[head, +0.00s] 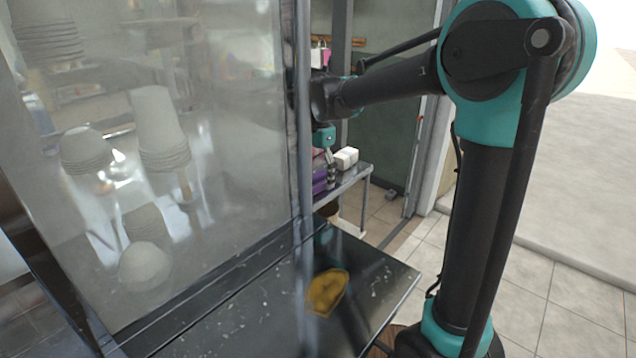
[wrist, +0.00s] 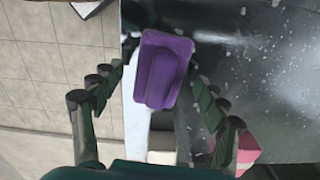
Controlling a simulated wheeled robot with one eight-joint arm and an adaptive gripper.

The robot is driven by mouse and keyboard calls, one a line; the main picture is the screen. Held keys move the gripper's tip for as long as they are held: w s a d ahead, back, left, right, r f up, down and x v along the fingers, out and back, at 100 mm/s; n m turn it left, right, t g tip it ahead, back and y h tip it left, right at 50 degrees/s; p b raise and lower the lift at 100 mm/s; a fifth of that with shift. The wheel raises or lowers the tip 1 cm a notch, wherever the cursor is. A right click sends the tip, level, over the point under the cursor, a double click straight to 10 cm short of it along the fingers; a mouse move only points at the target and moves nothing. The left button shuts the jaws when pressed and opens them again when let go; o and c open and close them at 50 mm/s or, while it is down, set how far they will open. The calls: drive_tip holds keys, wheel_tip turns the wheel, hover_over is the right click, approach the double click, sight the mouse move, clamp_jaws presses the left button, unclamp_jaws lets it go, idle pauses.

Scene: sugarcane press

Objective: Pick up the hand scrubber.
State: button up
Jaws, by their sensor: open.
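A purple block-like object with a raised middle, which looks like the hand scrubber (wrist: 163,70), is at the centre of the wrist view. My gripper (wrist: 163,78) is open, with one dark finger on each side of it. Gaps show between the fingers and the purple sides, so it is not clamped. In the head view my gripper (head: 330,165) points down beyond the glass panel's edge. Purple (head: 319,175) shows just left of it, partly hidden by the metal post. I cannot tell its exact height above the purple object.
White blocks (head: 346,157) sit on a small metal table (head: 350,178) beside the gripper. A pink item (wrist: 247,150) is at the wrist view's lower right. A black counter (head: 385,285) bears a yellow-brown item (head: 326,291). A metal post (head: 303,130) and glass panel (head: 230,120) stand nearby.

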sight(318, 173)
drive_tip(key=shift+f, duration=0.1)
drive_tip(key=shift+c, duration=0.5)
drive_tip(key=c, duration=1.2)
drive_tip(key=shift+o, duration=0.2)
wheel_tip(318, 173, up, 20)
